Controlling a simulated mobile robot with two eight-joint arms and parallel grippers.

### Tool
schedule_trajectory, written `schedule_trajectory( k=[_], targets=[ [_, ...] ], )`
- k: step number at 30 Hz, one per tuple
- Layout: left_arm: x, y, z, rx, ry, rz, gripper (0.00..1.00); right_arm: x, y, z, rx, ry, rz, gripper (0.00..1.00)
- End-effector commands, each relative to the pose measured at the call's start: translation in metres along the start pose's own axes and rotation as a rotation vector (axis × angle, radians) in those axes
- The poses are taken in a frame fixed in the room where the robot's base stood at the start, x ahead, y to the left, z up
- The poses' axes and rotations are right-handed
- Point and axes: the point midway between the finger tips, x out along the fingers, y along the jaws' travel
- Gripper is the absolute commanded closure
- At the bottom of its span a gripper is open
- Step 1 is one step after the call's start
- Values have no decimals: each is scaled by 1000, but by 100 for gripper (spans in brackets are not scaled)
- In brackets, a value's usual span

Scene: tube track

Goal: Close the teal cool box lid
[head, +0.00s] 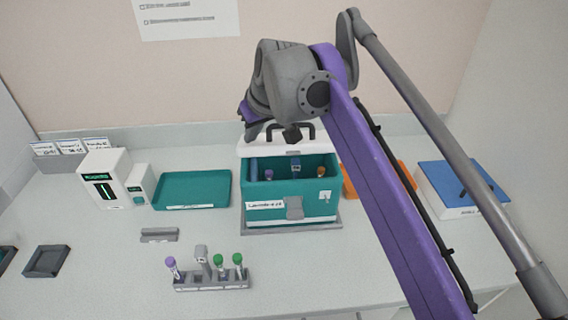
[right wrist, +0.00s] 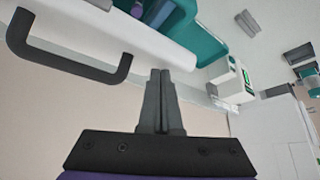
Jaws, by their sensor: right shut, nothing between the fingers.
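The teal cool box (head: 290,203) stands on the bench in the middle of the head view. Its white lid (head: 258,149) is open, tilted up at the back edge, with a dark handle (head: 305,130) on it. Tubes with purple, blue and orange caps stand inside. My right gripper (head: 257,130) is at the lid's left end, partly hidden by its own wrist. In the right wrist view the right gripper (right wrist: 161,75) is shut and empty, its tips beside the white lid (right wrist: 150,38); I cannot tell whether they touch. The lid's handle (right wrist: 80,68) is to the left. My left gripper is not in view.
A teal tray (head: 193,188) and white devices (head: 105,178) stand left of the box. A tube rack (head: 210,283) holds several capped tubes in front. An orange container (head: 358,180) and a white box with a blue top (head: 452,182) are at the right, partly behind my arm.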

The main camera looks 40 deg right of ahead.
Motion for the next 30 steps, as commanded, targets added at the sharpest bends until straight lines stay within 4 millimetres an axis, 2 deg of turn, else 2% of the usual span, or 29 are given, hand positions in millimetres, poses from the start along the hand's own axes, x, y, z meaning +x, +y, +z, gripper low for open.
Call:
schedule_trajectory(
  k=[11,23,30],
  targets=[
    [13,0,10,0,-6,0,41,18,-8,28,-1,-1,0,100],
    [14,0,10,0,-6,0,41,19,-9,30,-1,0,0,100],
    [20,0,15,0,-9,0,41,31,-11,42,-1,-1,0,100]
  ],
)
